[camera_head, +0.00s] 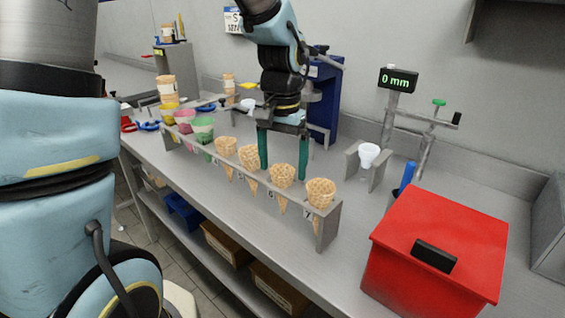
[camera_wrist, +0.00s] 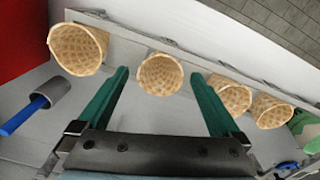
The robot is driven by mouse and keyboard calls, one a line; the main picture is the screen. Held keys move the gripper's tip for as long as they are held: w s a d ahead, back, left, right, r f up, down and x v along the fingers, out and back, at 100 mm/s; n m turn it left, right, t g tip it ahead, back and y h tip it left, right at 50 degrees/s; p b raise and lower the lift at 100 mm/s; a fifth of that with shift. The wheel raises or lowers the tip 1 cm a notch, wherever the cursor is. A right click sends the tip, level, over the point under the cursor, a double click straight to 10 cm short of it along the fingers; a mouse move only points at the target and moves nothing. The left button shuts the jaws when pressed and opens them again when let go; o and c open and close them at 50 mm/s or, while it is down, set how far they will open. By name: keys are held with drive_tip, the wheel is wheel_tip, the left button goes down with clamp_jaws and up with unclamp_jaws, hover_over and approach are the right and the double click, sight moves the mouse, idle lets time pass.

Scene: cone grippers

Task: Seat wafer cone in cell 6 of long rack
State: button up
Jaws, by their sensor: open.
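The long rack (camera_head: 325,235) runs along the front of the bench. A wafer cone (camera_head: 283,179) sits in cell 6, point down, and looks upright. My gripper (camera_head: 284,170) is open, its two green fingers on either side of this cone. In the wrist view the same cone (camera_wrist: 160,75) shows between the fingertips (camera_wrist: 160,72), with a gap on each side. Another wafer cone (camera_head: 320,194) sits in the end cell 7, and it also shows in the wrist view (camera_wrist: 78,50). Two more cones (camera_head: 250,157) (camera_head: 226,147) sit in the cells on the other side.
Green (camera_head: 203,130), pink (camera_head: 184,121) and yellow cups fill the far cells. A red box (camera_head: 430,230) stands at the right front. A white cup (camera_head: 369,153) sits in a small holder behind the rack, near a blue-handled tool (camera_head: 407,177). The bench between is clear.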

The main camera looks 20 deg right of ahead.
wheel_tip(320, 180, up, 11)
drive_tip(key=b, duration=0.1)
idle(0.5)
drive_tip(key=shift+f, duration=0.15)
idle(0.4)
drive_tip(key=a+f+n, duration=0.4)
drive_tip(key=a+f, duration=0.2)
drive_tip(key=a, duration=0.6)
drive_tip(key=w+a+f+n+t, duration=0.1)
drive_tip(key=a+f+n, duration=0.3)
drive_tip(key=a, duration=0.9)
wheel_tip(320, 180, down, 3)
drive_tip(key=shift+w+f+t, duration=0.15)
drive_tip(key=shift+f+t, duration=0.05)
drive_tip(key=shift+t, duration=0.1)
drive_tip(key=shift+a, duration=0.1)
